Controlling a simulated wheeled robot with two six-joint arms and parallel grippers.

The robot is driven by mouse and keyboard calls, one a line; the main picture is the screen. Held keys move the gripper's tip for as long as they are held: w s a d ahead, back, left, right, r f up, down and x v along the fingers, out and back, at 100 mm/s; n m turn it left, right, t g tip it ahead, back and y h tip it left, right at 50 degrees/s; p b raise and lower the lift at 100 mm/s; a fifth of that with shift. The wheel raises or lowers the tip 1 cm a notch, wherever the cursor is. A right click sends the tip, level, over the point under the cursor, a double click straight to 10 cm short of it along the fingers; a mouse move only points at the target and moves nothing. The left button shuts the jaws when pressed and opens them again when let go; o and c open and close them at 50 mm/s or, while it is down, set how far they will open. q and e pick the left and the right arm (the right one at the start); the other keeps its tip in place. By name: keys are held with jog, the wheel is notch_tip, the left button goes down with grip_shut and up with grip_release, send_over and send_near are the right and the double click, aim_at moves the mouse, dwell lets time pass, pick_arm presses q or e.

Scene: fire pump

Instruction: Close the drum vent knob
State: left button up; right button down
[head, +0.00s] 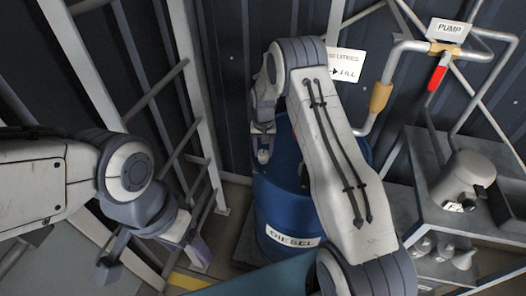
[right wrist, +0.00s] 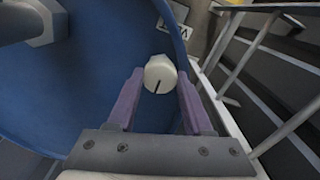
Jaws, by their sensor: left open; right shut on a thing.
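The drum vent knob (right wrist: 160,70) is a small white cap with a black line on it, on top of the blue diesel drum (head: 283,200). In the right wrist view it sits between the purple fingertips of my right gripper (right wrist: 161,80), which is shut on it. In the head view my right gripper (head: 263,140) reaches down to the drum's left side, and the knob (head: 263,156) shows just below it. My right arm hides much of the drum top. My left gripper (head: 150,262) is open and empty at the lower left, away from the drum.
A white railing (head: 190,90) stands left of the drum. A pipe with a red-handled lever (head: 437,78) and a PUMP sign (head: 449,30) stand at the upper right. A dark corrugated wall is behind.

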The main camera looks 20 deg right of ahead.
aim_at(263, 152)
dwell(0.3)
jog(key=shift+c, duration=1.5)
grip_release()
notch_tip(263, 152, up, 10)
jog(key=b, duration=0.2)
jog(key=shift+r, duration=0.25)
